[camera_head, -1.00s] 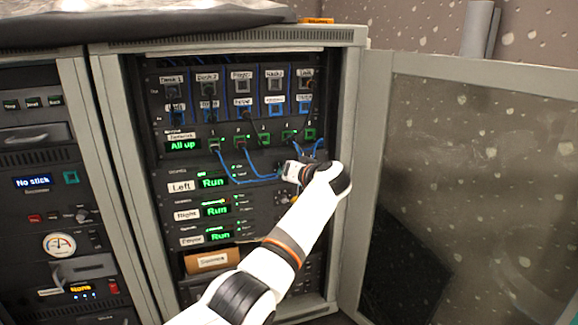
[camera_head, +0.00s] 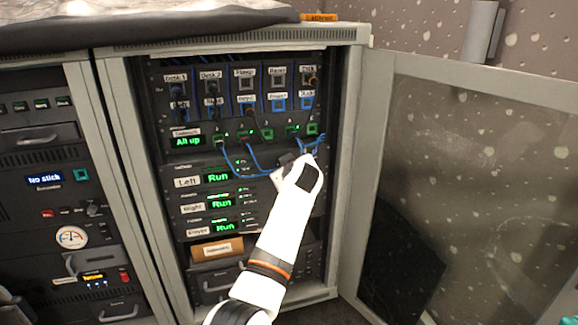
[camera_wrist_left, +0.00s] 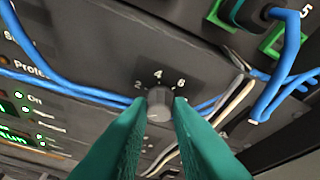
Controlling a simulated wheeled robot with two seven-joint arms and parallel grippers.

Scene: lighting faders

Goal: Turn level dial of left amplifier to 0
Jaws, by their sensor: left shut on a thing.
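The left amplifier (camera_head: 188,182) is the rack row labelled "Left", with a green "Run" display (camera_head: 218,177). Its level dial (camera_wrist_left: 160,97) is a small grey round knob, with the marks 2, 4 and 6 visible around its top in the left wrist view. I cannot tell where its pointer stands. My left gripper (camera_wrist_left: 160,108), with green fingers, is shut on the knob, one finger on each side. In the head view my left gripper (camera_head: 281,169) is at the right end of that row and hides the dial.
Blue cables (camera_head: 228,160) hang from the patch sockets above and loop close to my gripper; they also show in the wrist view (camera_wrist_left: 290,60). The "Right" (camera_head: 192,208) and "Player" (camera_head: 198,231) rows lie below. The open cabinet door (camera_head: 460,180) stands at the right.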

